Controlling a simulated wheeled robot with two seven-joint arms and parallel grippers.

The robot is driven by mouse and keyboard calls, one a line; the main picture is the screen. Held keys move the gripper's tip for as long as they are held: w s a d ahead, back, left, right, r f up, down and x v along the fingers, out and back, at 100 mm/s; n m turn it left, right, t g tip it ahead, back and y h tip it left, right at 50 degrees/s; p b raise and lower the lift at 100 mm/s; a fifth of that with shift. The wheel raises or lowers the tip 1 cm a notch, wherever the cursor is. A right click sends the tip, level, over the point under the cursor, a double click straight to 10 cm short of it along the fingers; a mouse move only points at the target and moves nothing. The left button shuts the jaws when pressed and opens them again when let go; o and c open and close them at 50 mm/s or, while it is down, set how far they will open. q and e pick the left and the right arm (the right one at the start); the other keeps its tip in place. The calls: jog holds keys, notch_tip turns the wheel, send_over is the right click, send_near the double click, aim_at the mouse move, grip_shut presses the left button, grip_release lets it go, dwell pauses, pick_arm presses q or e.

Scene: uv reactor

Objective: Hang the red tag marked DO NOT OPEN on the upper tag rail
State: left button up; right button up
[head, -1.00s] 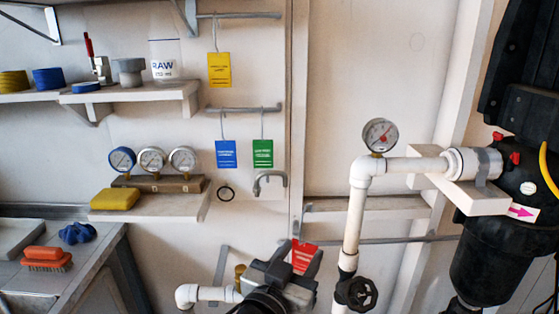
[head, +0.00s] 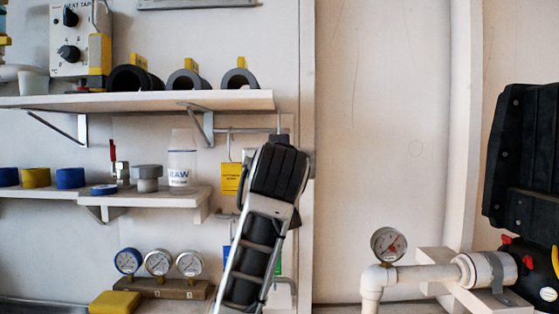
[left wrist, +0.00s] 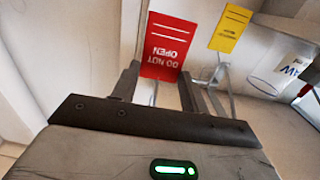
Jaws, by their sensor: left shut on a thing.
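The red tag (left wrist: 168,47) marked DO NOT OPEN shows upside down in the left wrist view, at the fingertips of my left gripper (left wrist: 158,78). The gripper is shut on it. In the head view my left gripper (head: 279,138) is raised in front of the right end of the upper tag rail (head: 230,130), and the red tag is hidden there. A yellow tag (head: 231,178) hangs from this rail, left of the gripper; it also shows in the left wrist view (left wrist: 230,28). I cannot tell whether the red tag's hook touches the rail. My right gripper is out of view.
A shelf with pipe clips (head: 187,80) sits just above the rail, its right end close to my gripper. A lower shelf holds a RAW bottle (head: 182,165). The green tag (head: 278,262) is mostly hidden by my arm. The wall panel to the right is clear.

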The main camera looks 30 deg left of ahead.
pick_arm(q)
jog(key=w+a+f, duration=0.3)
jog(key=w+a, duration=0.1)
jog(key=w, duration=0.3)
jog(key=shift+w+a+b, duration=0.25)
jog(key=shift+a+b, duration=0.05)
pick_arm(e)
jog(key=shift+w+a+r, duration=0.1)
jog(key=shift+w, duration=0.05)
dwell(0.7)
pick_arm(q)
jog(key=o, duration=1)
jog(key=shift+o, duration=0.2)
jog(key=shift+s+d, duration=0.1)
